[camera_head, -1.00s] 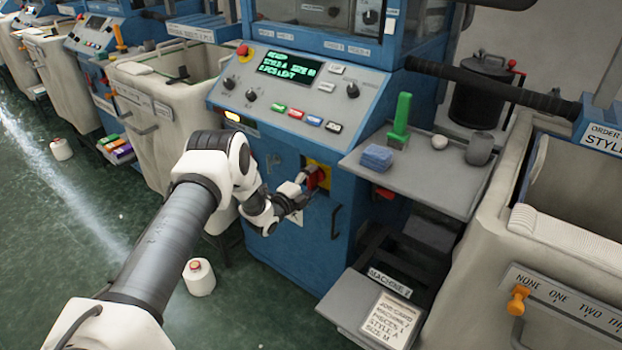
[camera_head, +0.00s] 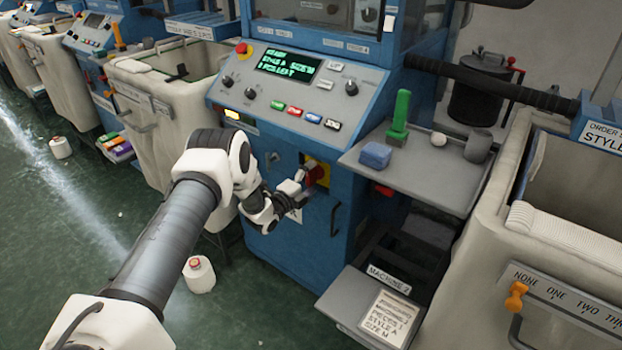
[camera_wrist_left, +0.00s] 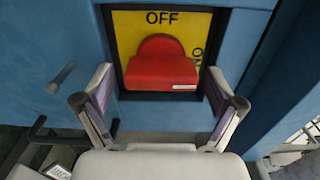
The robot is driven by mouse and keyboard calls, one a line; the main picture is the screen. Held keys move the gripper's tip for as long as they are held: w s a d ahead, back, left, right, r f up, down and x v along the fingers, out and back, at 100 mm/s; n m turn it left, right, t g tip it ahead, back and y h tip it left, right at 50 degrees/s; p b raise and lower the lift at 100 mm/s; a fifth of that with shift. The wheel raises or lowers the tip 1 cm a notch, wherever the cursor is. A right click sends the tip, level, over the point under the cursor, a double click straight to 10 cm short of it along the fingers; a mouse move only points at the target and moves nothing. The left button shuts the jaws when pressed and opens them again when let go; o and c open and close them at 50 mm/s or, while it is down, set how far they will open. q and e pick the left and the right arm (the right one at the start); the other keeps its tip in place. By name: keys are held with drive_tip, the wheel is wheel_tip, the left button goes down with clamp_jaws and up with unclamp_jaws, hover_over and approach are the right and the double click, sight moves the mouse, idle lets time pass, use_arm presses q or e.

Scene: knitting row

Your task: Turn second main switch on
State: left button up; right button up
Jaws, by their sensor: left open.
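The red main switch handle (camera_head: 318,171) sits on a yellow plate (camera_head: 327,167) low on the front of the blue machine. In the left wrist view the red handle (camera_wrist_left: 160,66) is seen close up, on the yellow plate (camera_wrist_left: 128,32), which reads OFF at the top and ON, turned sideways, at the right. My left gripper (camera_head: 303,182) is at the switch. In the left wrist view its fingers (camera_wrist_left: 158,78) stand apart, one on each side of the handle, with gaps visible. Contact is not visible. My right gripper is not in view.
A grey shelf (camera_head: 440,180) with a green tool (camera_head: 399,118) and a blue block (camera_head: 375,155) juts out to the right above the switch. A vertical door handle (camera_head: 335,219) is just below right. A white cone (camera_head: 199,275) stands on the floor.

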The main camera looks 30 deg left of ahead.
use_arm(q)
drive_tip(key=s, duration=1.2)
drive_tip(key=shift+a, duration=0.45)
